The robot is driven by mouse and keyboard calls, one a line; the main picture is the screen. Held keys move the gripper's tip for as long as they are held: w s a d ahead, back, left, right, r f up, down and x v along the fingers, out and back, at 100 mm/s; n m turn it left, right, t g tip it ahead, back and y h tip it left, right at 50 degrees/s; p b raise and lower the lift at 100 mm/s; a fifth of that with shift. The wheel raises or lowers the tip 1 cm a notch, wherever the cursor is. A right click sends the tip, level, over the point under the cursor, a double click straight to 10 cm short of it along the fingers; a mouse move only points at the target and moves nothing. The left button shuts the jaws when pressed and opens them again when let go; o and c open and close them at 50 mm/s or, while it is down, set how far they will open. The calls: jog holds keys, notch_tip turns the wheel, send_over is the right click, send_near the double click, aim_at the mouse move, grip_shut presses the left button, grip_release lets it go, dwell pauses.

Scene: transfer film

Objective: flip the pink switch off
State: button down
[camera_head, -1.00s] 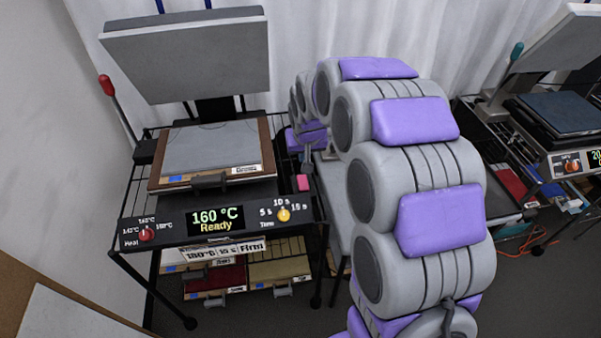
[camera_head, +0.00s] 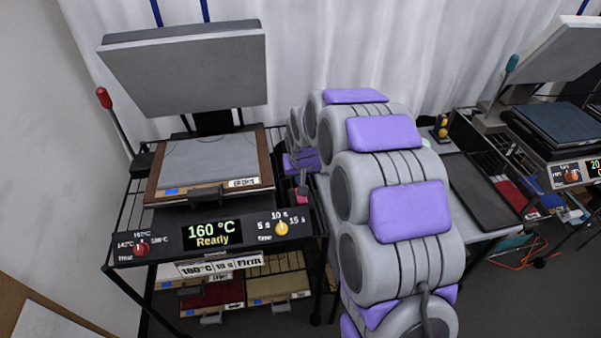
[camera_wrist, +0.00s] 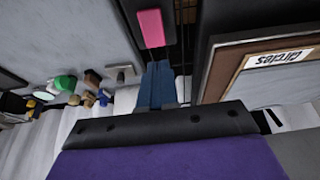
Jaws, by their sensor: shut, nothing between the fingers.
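The pink switch (camera_head: 302,198) is on the right side of the heat press, right of its platen, partly hidden behind my gripper. In the wrist view the pink switch (camera_wrist: 151,28) shows as a rounded pink block on a dark panel, near the top. My gripper (camera_head: 303,189) is shut and empty, reaching down over the switch from behind. In the wrist view my gripper's fingers (camera_wrist: 157,68) point at the switch, with their tips just short of it; contact cannot be made out.
The heat press's display (camera_head: 212,234) reads 160 °C Ready. Its upper plate (camera_head: 185,70) is raised, and a red-knobbed lever (camera_head: 104,98) stands at left. A wood-framed board labelled Circles (camera_wrist: 250,65) is close right of my fingers. A second press (camera_head: 560,125) stands far right.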

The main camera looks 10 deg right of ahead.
aim_at(299, 197)
jog(key=x, duration=0.2)
jog(key=b+x, duration=0.1)
jog(key=x, duration=0.4)
jog(key=shift+s+f+b, duration=0.2)
jog(key=shift+s+b, duration=0.15)
jog(key=shift+p, duration=0.3)
jog(key=shift+g+p, duration=0.3)
jog(key=shift+p, duration=0.15)
jog(key=shift+w+f, duration=0.15)
jog(key=shift+f, duration=0.05)
jog(key=shift+s+f, duration=0.15)
jog(key=shift+s, duration=0.9)
